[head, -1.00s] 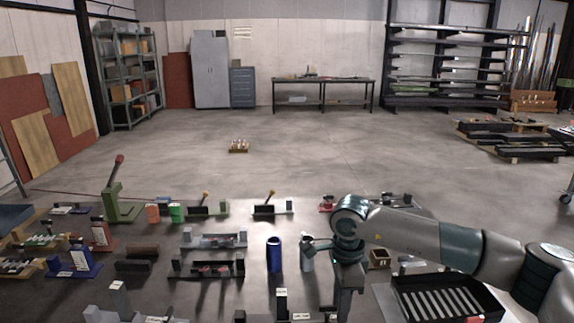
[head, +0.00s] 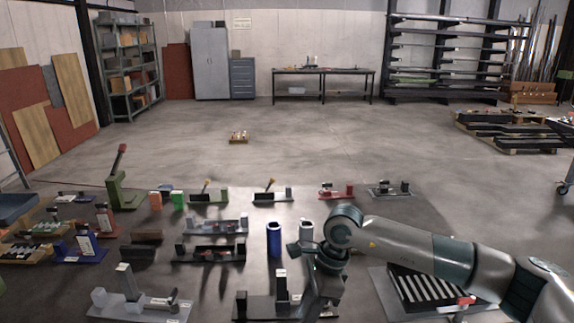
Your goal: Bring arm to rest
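My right arm comes in from the right side of the head view and reaches over the workbench. Its wrist bends downward, and my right gripper (head: 318,296) hangs low over the bench at the bottom middle. The fingers are small and dark there, and I cannot tell whether they are open or shut. My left arm and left gripper are not in view. A blue cylinder (head: 274,240) stands upright to the left of the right wrist. A light grey cylinder (head: 306,231) stands just behind that wrist, partly covered by it.
A black slotted tray (head: 425,285) lies under the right forearm. Several fixtures stand close by, among them a grey one (head: 140,305) at front left and a green lever press (head: 122,190) at back left.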

